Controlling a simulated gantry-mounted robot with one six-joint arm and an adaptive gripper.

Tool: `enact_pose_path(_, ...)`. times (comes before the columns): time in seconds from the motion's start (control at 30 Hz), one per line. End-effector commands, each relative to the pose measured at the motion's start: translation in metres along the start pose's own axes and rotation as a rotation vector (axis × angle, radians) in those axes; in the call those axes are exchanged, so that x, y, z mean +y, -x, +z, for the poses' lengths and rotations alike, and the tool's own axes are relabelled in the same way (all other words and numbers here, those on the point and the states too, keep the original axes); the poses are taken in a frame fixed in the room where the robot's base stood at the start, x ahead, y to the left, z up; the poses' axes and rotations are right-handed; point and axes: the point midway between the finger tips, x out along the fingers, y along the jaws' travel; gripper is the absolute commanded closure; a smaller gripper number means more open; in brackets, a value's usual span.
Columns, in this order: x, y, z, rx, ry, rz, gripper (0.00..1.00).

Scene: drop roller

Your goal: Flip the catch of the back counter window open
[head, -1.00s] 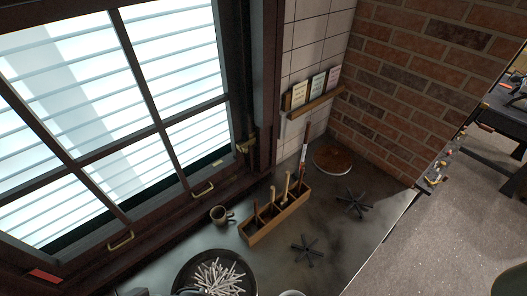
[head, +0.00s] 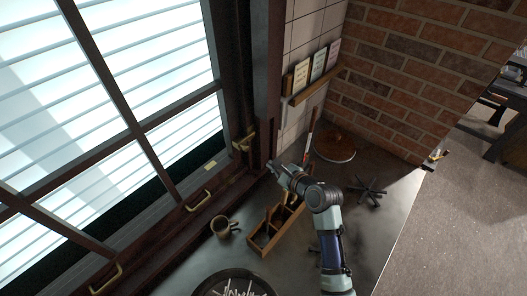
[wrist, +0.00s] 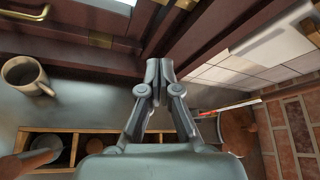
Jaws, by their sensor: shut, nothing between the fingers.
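The back counter window (head: 132,147) has a dark frame and bright slatted panes. A small brass catch (head: 243,143) sits on the right side of its frame, above the sill corner; a brass piece at the top of the wrist view (wrist: 187,4) may be part of it. My gripper (head: 272,166) is just right of and below the catch, apart from it. In the wrist view its fingertips (wrist: 160,68) are together, with nothing between them, pointing at the dark frame corner.
A mug (head: 222,227) and a wooden divided box (head: 262,240) stand on the counter below my arm. Brass sash handles (head: 198,201) line the lower window. A round wooden lid (head: 333,148), a card shelf (head: 318,85) and a brick wall (head: 420,70) are to the right.

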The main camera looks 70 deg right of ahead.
Motion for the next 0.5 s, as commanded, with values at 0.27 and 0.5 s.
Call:
enact_pose_path(0.27,0.000,-0.001,0.001,0.000,0.003,0.001,1.00)
enact_pose_path(0.5,0.001,-0.034,0.001,0.000,0.005,0.004,1.00)
